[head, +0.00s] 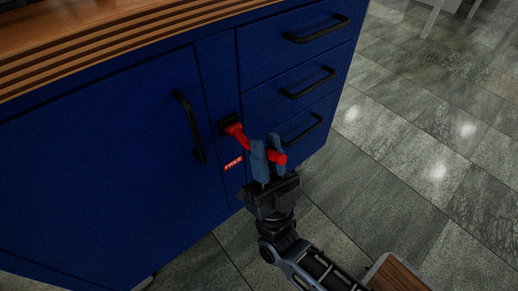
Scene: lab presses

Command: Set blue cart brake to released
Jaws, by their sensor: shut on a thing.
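The blue cart (110,160) fills the left and middle of the head view, with a wooden top. Its red brake lever (239,134) comes out of a dark mount on the narrow panel between the door and the drawers. The lever slants down to the right, and its red end shows past the fingers. A red label (233,163) reading "FREE" is just below the lever's mount. My gripper (267,155) is shut on the lever near its outer end. The fingers hide part of the lever between mount and tip.
A black door handle (189,126) is left of the lever. Black drawer handles (308,83) are on the right, the lowest (304,128) close to my gripper. Tiled floor (430,130) is open to the right. A brown wooden edge (395,275) shows at the bottom.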

